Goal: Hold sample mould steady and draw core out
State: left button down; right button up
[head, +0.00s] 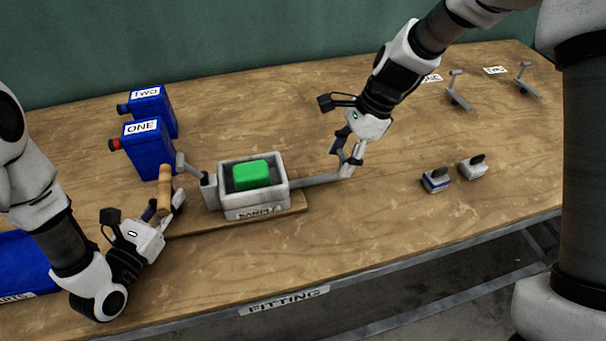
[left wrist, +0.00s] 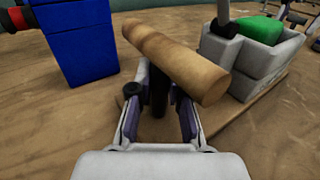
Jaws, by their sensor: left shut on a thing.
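The grey sample mould (head: 253,202), an open box with a green block (head: 251,175) inside, sits on a wooden board. It also shows in the left wrist view (left wrist: 245,65). A grey rod (head: 318,180) sticks out of its right side. My right gripper (head: 347,156) is at the rod's outer end, around or beside an upright piece there; its grip is too small to judge. A wooden cylindrical handle (head: 164,188) on a dark post stands left of the mould. My left gripper (left wrist: 160,108) is shut on the post, below the wooden handle (left wrist: 178,58).
Blue containers labelled ONE (head: 148,150) and TWO (head: 155,108) stand behind the left gripper. Small grey blocks (head: 436,181) (head: 472,167) lie to the right. Levered tools (head: 458,91) (head: 526,80) are at the back right.

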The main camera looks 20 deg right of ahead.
pick_arm(q)
jog(key=c, duration=1)
grip_release()
jog(key=shift+c, duration=0.2)
pick_arm(e)
jog(key=v, duration=1.2)
